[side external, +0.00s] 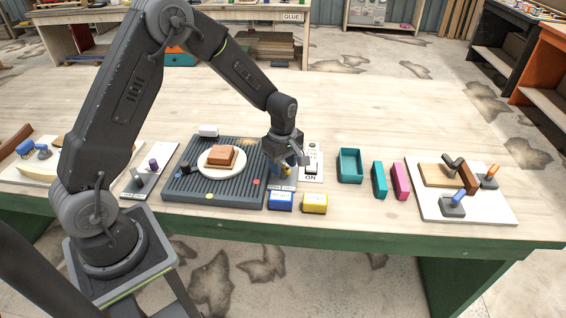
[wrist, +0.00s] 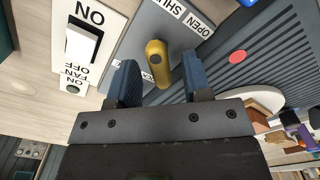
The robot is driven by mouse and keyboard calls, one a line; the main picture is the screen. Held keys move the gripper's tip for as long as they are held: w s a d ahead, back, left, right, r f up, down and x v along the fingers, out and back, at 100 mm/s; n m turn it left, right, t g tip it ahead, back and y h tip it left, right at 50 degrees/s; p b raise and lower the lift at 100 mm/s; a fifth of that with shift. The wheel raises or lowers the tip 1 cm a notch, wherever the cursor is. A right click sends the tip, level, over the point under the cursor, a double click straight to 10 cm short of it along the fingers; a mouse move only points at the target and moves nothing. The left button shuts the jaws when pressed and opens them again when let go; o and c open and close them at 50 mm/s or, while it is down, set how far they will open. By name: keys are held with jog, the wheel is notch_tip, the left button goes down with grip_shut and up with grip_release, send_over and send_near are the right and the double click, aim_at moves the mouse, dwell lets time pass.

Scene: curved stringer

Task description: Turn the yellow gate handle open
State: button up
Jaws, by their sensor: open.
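The yellow gate handle (wrist: 158,64) shows in the wrist view on a grey plate (wrist: 128,48) with "SHUT" and "OPEN" labels. It points roughly toward the labels, nearer "SHUT" at its far end. My gripper (wrist: 160,80) is open, with one blue finger on each side of the handle, apart from it as far as I can see. In the side view my gripper (side external: 290,160) is low over the plate, and the handle (side external: 286,171) is mostly hidden behind and under the fingers.
A fan switch (side external: 312,168) stands right beside the plate. A ribbed dark board (side external: 180,188) with a white dish (side external: 204,168) and brown block lies left. Blue (side external: 280,201) and yellow (side external: 315,204) blocks sit in front. A teal bin (side external: 350,178) stands right.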

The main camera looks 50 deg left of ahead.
jog(key=shift+c, duration=0.4)
grip_shut()
jog(key=m, duration=0.4)
jog(key=shift+m, duration=0.3)
jog(key=m, duration=0.9)
jog(key=shift+r+m, duration=0.1)
jog(key=shift+m, duration=2.1)
